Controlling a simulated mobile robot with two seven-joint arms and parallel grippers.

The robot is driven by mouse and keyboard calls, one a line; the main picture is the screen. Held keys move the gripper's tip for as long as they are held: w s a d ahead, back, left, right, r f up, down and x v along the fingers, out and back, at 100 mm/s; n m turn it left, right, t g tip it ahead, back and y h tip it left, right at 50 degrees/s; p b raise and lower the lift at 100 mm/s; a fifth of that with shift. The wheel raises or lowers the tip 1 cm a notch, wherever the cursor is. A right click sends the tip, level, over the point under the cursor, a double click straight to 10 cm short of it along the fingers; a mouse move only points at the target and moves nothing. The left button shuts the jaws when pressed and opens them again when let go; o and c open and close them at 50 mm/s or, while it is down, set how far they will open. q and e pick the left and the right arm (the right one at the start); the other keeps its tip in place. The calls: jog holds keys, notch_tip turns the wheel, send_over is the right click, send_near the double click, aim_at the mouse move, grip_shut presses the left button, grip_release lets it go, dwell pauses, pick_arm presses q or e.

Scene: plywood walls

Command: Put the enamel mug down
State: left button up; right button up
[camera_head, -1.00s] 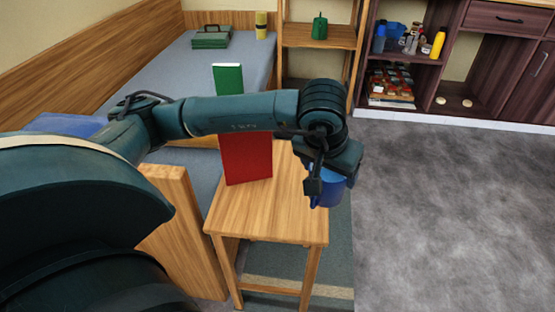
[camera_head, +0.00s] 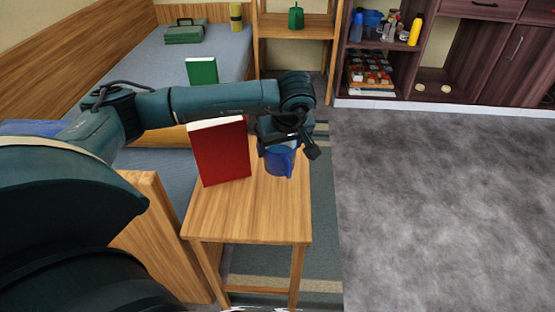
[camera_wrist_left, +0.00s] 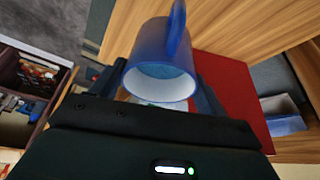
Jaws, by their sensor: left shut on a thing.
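The blue enamel mug (camera_head: 279,163) is at the far right part of the small wooden table (camera_head: 245,217), beside a red book (camera_head: 221,155). My left gripper (camera_head: 281,146) is shut on the mug. The left wrist view shows the mug (camera_wrist_left: 163,50) between the two fingers, with its handle pointing away from the wrist and its pale inside facing the camera. I cannot tell whether the mug's base touches the tabletop. My right gripper is not in view.
The red book stands upright left of the mug, close to my left arm. A green book (camera_head: 201,71) stands on the bed (camera_head: 120,68) behind. The table's front half is clear. A shelf (camera_head: 292,27) and a dark cabinet (camera_head: 470,10) stand at the back.

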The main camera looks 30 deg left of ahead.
aim_at(280, 160)
pick_arm(q)
notch_tip(280, 160, down, 5)
jog(key=shift+r+b, duration=0.2)
jog(key=shift+b, duration=0.25)
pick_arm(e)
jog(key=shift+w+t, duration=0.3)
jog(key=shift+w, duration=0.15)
pick_arm(q)
jog(key=shift+f, duration=0.15)
jog(key=o, duration=1.2)
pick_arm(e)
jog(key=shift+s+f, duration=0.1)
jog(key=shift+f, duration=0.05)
